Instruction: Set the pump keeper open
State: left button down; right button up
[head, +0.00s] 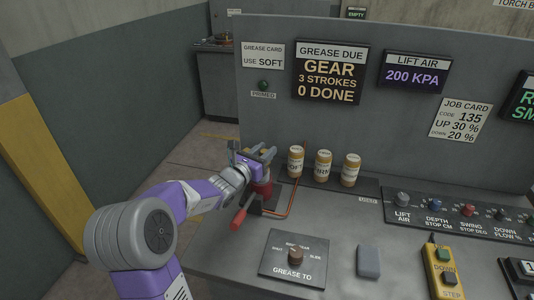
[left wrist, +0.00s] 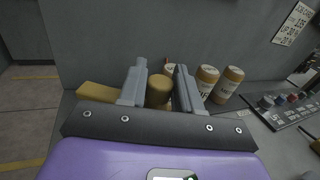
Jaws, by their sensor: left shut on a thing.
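The pump (head: 262,188) is red with a red-handled lever (head: 239,216) slanting down toward the front left, at the left end of the bench. My left gripper (head: 262,155) is over the top of the pump, its fingers closed about a yellow-brown piece. In the left wrist view, that piece, which looks like the pump keeper (left wrist: 158,91), shows between the fingertips (left wrist: 160,85), and a yellow bar (left wrist: 98,92) sticks out to the left. The gripper hides much of the pump's top, so I cannot tell how the keeper is set. My right gripper is not in view.
Three labelled cartridges (head: 323,165) stand just right of the pump. A copper pipe (head: 291,200) runs beside it. A GREASE TO selector knob (head: 295,256) is in front. A grey block (head: 368,261) and a yellow pendant (head: 443,268) lie to the right. The back panel's GREASE DUE display (head: 330,72) reads 0 DONE.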

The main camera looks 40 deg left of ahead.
pick_arm(q)
jog(key=c, duration=0.9)
grip_release()
jog(key=s, duration=0.4)
jog(key=s+p, duration=0.1)
jog(key=s, duration=0.2)
jog(key=shift+s+d, duration=0.2)
jog(key=shift+s, duration=0.15)
